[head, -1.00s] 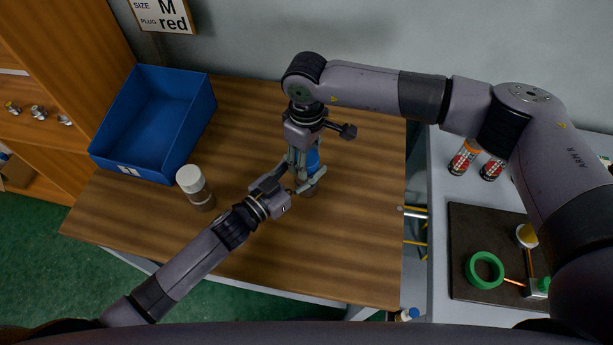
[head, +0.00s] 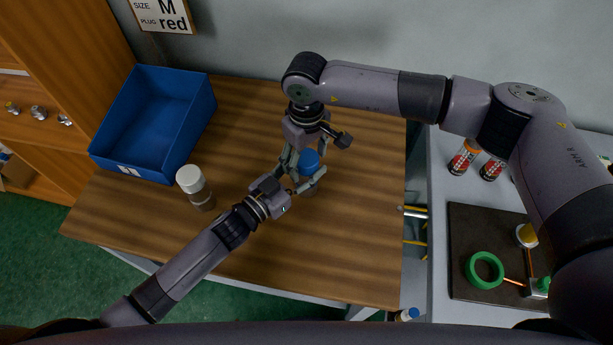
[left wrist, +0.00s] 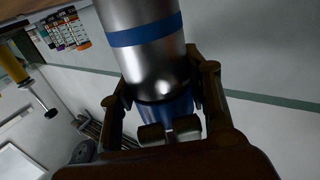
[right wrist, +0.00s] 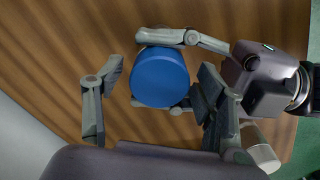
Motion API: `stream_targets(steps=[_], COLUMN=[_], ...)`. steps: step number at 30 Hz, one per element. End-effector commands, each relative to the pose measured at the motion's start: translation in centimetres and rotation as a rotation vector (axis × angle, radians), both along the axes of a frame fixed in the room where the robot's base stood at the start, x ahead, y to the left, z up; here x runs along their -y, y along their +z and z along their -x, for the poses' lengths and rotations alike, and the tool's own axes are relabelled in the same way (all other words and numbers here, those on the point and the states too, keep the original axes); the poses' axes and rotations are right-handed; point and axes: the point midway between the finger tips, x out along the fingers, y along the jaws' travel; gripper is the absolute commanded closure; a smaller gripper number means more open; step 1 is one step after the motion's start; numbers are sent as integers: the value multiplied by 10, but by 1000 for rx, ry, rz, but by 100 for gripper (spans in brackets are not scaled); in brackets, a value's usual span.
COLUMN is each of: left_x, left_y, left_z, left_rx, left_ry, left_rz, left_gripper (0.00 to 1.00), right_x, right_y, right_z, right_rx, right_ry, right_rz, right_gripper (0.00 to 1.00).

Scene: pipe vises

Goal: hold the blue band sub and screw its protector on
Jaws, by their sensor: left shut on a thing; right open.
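The band sub (left wrist: 150,55) is a metal cylinder with a blue band, seen close in the left wrist view. A blue protector (head: 309,161) sits at its upper end in the head view; it also shows in the right wrist view (right wrist: 160,78) and left wrist view (left wrist: 166,110). I cannot tell how tightly it is seated. My left gripper (head: 300,188) is shut on the sub from the side, above the table. My right gripper (right wrist: 158,88) hangs from above, open, with its fingers on either side of the protector, apart from it.
A blue bin (head: 150,125) stands at the table's back left. A white-capped jar (head: 194,187) stands beside it. The wooden table (head: 350,240) is clear at the front and right. A grey bench (head: 445,200) with spray cans and a dark board (head: 480,225) is at right.

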Motion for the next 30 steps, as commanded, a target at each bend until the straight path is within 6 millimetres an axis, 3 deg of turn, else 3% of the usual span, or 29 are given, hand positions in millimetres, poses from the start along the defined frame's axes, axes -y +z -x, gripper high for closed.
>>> stream_targets(steps=[8,17,24,27,30], left_x=[-1,-1,0,-1,-1], left_y=[-1,-1,-1,-1,-1], left_z=[0,0,0,0,0], left_rx=[-2,-2,-2,-1,-1], left_ry=[1,1,1,1,1], left_rz=[-2,-2,-2,-2,-3], left_gripper=[100,100,100,100,100], right_x=[0,0,0,0,0], right_y=[6,43,45,49,66], right_z=[-1,-1,0,-1,-1], right_rx=[3,3,1,2,5], right_ry=[0,-1,0,-9,-54], right_rz=[0,-1,-1,-1,-2], right_gripper=[35,35,35,41,47])
